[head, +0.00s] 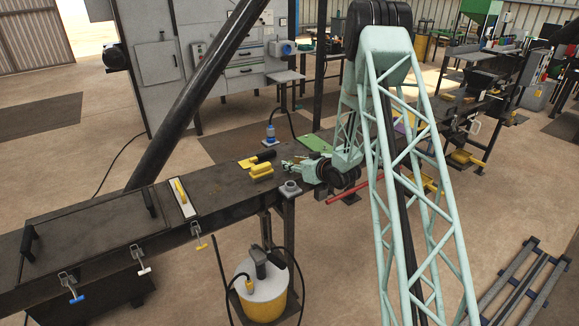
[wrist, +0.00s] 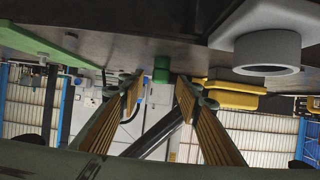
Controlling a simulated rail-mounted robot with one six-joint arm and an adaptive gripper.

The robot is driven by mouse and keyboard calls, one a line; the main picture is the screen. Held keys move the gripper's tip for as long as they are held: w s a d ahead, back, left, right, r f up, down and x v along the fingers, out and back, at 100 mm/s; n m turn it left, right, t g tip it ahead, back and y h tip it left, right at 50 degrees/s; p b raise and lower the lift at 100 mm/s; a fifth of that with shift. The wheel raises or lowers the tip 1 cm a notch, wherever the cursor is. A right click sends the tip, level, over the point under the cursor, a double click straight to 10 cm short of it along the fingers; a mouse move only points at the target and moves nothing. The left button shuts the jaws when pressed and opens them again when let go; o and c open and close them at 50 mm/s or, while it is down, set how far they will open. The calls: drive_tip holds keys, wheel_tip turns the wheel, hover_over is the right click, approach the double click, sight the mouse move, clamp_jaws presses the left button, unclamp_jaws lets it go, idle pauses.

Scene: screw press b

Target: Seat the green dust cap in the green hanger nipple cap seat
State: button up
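A small green cylinder, which looks like the green dust cap (wrist: 161,68), is on the dark bench top, shown upside down in the wrist view. My gripper (wrist: 160,85) is open, with its two ribbed fingers on either side of the cylinder's line and a gap to each side. Whether the cylinder lies between the tips or just beyond them I cannot tell. In the head view my gripper (head: 290,164) is low over the bench, and the cap cannot be made out there. I cannot identify the green hanger nipple cap seat in either view.
A grey round collar (head: 290,188) stands at the bench's front edge, large in the wrist view (wrist: 268,50). Yellow tools (head: 262,171) lie left of my gripper. A green plate (head: 315,142) lies behind it.

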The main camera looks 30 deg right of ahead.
drive_tip(key=shift+x, duration=1.25)
drive_tip(key=shift+c, duration=0.6)
drive_tip(key=c, duration=0.7)
drive_tip(key=shift+o, duration=0.2)
